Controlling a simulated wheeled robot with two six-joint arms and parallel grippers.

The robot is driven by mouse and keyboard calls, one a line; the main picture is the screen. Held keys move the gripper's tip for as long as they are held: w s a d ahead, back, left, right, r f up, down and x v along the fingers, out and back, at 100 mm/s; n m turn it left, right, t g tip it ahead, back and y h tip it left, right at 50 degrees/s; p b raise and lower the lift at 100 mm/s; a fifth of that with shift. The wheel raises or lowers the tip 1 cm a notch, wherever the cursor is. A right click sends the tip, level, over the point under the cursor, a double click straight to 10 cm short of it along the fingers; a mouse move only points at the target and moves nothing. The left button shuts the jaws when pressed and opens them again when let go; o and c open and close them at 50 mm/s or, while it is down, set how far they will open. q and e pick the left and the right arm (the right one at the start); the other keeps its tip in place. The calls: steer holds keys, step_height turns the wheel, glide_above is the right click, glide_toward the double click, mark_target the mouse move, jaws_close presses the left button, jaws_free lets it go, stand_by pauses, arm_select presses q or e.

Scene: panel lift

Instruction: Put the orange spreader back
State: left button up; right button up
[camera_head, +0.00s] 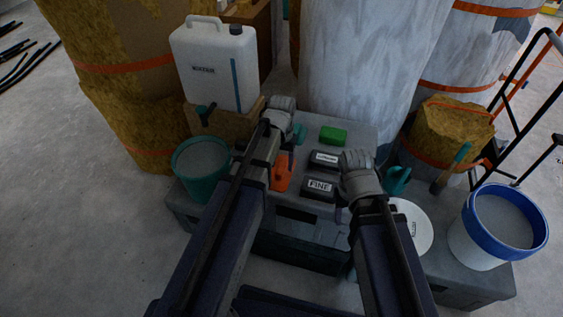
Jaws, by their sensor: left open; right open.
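The orange spreader (281,177) is on the grey work surface (350,133), just right of my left forearm, which hides part of it. My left gripper (283,108) is beyond the spreader, near the back of the surface; it is open, with no object visible in it. My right gripper (356,163) is open and empty to the right of the spreader, beside the dark blocks. A dark block marked FINE (319,188) lies between the spreader and my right gripper.
A second dark block (324,159) and a green block (333,135) lie behind. A teal bucket (202,166) and white WATER can (216,66) stand left. A white lid (411,229) and blue-rimmed bucket (484,249) are right. Wrapped columns (370,60) close off the back.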

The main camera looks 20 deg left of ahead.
mark_target(281, 166)
arm_select(q)
steer(key=shift+r, duration=0.1)
step_height(281, 166, up, 12)
steer(key=p, duration=1.3)
steer(key=s+d+m+y, duration=0.1)
steer(key=s+d+m, duration=0.2)
steer(key=s+d, duration=0.7)
steer(key=s, duration=0.4)
steer(key=shift+d+r+b, duration=0.15)
steer(key=shift+d+b, duration=0.1)
steer(key=shift+b, duration=0.1)
